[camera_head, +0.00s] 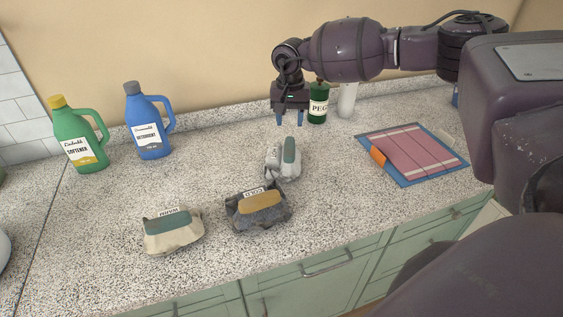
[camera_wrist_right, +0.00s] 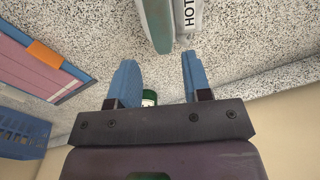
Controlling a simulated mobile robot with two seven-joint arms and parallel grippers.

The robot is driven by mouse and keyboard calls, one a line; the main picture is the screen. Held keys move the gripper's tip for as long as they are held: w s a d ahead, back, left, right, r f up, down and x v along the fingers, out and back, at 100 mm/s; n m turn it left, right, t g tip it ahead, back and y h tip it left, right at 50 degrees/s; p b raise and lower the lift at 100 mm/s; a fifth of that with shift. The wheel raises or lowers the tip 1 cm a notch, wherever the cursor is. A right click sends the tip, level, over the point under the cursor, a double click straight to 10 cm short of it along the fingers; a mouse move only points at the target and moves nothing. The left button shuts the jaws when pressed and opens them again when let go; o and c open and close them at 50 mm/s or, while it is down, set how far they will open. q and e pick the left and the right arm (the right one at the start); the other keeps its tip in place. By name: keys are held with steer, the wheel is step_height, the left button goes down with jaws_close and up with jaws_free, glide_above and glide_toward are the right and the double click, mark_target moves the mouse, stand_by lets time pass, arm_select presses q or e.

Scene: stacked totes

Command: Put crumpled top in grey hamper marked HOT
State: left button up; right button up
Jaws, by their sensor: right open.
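The light grey hamper (camera_head: 272,165) is a small soft fabric bin with a teal part, on the counter's middle. Its tag reads HOT in the right wrist view (camera_wrist_right: 188,17), where only part of it shows at the top edge. My right gripper (camera_head: 289,120) is open and empty, fingers pointing down, behind the hamper and apart from it. Its blue fingers also show in the right wrist view (camera_wrist_right: 158,70). I cannot make out a crumpled top in either view. My left gripper is not in view.
A beige bin (camera_head: 172,239) and a dark grey bin (camera_head: 245,219) sit in front. A green PEGS container (camera_head: 318,108) stands beside my right gripper. Softener (camera_head: 78,140) and detergent (camera_head: 148,125) bottles stand left. A striped pink cloth (camera_head: 415,152) lies right. A blue basket (camera_wrist_right: 22,130) is beyond.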

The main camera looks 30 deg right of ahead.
glide_above(290, 147)
steer(key=f, duration=0.4)
steer(key=shift+w+f, duration=0.15)
steer(key=shift+w, duration=0.1)
steer(key=shift+s+f+p, duration=0.15)
steer(key=shift+f+p, duration=0.35)
steer(key=shift+f, duration=2.25)
steer(key=shift+c, duration=0.2)
jaws_close()
